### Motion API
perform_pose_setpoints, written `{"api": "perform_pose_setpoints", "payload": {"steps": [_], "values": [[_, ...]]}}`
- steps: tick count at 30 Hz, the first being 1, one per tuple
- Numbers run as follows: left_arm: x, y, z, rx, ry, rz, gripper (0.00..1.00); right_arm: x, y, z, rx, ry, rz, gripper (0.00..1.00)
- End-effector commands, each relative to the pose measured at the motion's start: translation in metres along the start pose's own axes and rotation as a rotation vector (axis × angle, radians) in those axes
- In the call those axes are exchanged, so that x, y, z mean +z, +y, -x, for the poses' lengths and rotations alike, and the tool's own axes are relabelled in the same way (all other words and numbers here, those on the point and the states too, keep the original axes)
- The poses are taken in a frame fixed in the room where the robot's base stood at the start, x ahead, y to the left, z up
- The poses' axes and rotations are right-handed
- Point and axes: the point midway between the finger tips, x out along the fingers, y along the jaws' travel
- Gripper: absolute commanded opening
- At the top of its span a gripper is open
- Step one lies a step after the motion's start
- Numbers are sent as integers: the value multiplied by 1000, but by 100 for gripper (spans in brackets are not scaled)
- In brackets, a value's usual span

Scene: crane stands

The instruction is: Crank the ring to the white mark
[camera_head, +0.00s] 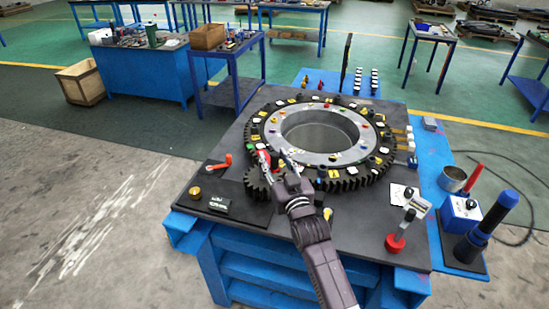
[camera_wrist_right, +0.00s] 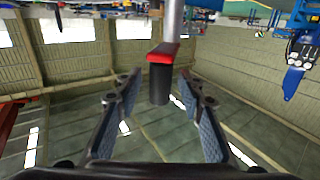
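A large dark toothed ring (camera_head: 345,183) with a silver inner rim lies flat on the work table. Several white, yellow and coloured marks sit on it; I cannot tell which white one is the task's mark. A small dark pinion gear (camera_head: 257,184) stands beside the ring at its front left. My right gripper (camera_head: 273,164) is above the pinion, near a red part (camera_head: 264,159) that looks like the crank. In the right wrist view my right gripper (camera_wrist_right: 160,105) is open, with a black grip (camera_wrist_right: 159,84) under a red piece between its spread fingers, touching neither. My left gripper is out of view.
A red-based lever (camera_head: 396,243), a metal cup (camera_head: 452,179) and a blue-topped cylinder (camera_head: 488,220) stand at the right. The table's front middle is partly clear.

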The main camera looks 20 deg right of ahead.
Motion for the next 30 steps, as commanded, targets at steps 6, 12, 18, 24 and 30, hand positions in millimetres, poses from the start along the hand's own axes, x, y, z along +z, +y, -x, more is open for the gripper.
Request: {"api": "perform_pose_setpoints", "payload": {"steps": [6, 12, 18, 24, 30], "values": [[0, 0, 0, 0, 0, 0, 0, 0, 0, 0, 0, 0, 0, 36], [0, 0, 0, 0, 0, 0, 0, 0, 0, 0, 0, 0, 0, 14], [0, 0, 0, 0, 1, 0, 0, 0, 0, 0, 0, -1, 0, 0], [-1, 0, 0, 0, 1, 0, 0, 0, 0, 0, 0, -1, 0, 0], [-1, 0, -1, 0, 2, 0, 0, 0, 3, -2, -7, 0, 3, 0]]}}
